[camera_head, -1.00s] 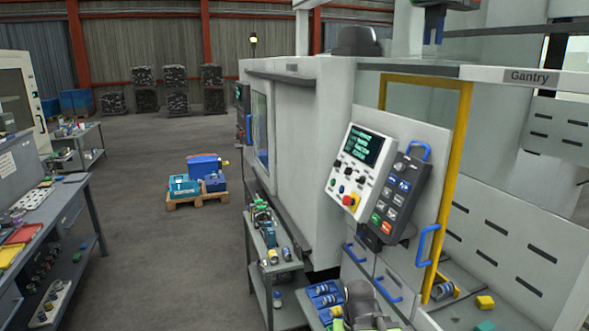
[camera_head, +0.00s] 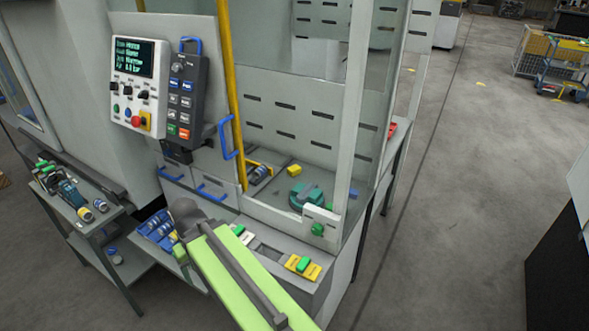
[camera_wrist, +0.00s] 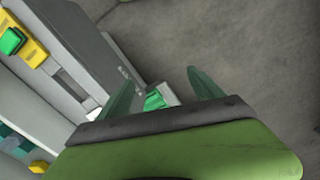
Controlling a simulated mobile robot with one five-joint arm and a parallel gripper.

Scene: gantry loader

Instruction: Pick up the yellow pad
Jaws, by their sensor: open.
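In the head view, a yellow pad (camera_head: 312,272) with a green block on it lies on the ledge at the front of the gantry machine. It also shows in the wrist view (camera_wrist: 37,53) at the upper left, well to the side of my gripper. My gripper (camera_wrist: 160,80) is open, its two greenish fingers spread. A green block (camera_wrist: 156,98) on a whitish plate shows between the fingers, and I cannot tell how far below it is. In the head view, my green arm reaches up from the bottom, left of the pad.
A small yellow block (camera_head: 294,170) and a round green part (camera_head: 305,194) are inside the machine. Blue bins (camera_head: 158,232) sit beside my arm. A trolley (camera_head: 75,195) with parts stands at the left. Open floor (camera_head: 470,170) lies to the right.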

